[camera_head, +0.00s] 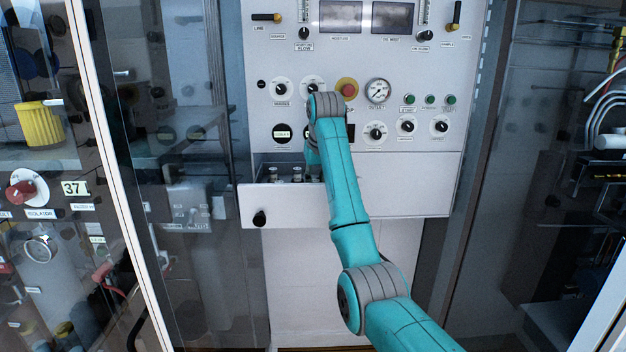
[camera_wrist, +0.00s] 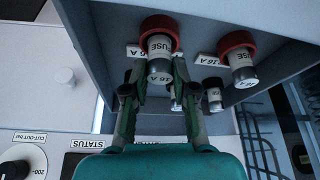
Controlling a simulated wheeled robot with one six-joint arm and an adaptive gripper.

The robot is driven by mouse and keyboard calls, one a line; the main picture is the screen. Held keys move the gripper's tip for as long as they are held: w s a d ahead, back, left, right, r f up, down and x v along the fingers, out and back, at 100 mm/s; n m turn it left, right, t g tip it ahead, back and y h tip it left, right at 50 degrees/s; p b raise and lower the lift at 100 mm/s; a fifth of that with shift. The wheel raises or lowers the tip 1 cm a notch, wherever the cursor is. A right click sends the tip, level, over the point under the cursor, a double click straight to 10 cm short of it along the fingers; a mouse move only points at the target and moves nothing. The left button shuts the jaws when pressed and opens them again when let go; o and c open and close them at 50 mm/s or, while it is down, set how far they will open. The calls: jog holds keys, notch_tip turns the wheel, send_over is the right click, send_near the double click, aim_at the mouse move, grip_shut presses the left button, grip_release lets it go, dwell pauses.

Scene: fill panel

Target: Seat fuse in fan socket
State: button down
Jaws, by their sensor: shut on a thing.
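In the wrist view my gripper (camera_wrist: 158,75) is shut on a white fuse (camera_wrist: 160,46) marked FUSE and 16 A, with a red collar and a metal end. One finger is on each side of it. I cannot tell whether this fuse is seated or held clear. A second red-collared fuse (camera_wrist: 242,58) is to its right, apart from the fingers. Labels reading 16 A are beside both. No fan label is readable, so I cannot tell which socket is the fan's. In the head view my arm hides most of the gripper and the held fuse.
An open drawer (camera_head: 345,206) juts from the panel below the dials, with fuse-like pieces (camera_head: 297,175) inside its left part. A smaller dark-bodied piece (camera_wrist: 213,95) is behind the fuses. Knobs and a red button (camera_head: 347,87) are close above my wrist. Glass cabinets flank the panel.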

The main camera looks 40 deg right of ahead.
jog(key=shift+f, duration=0.1)
jog(key=c, duration=0.9)
grip_release()
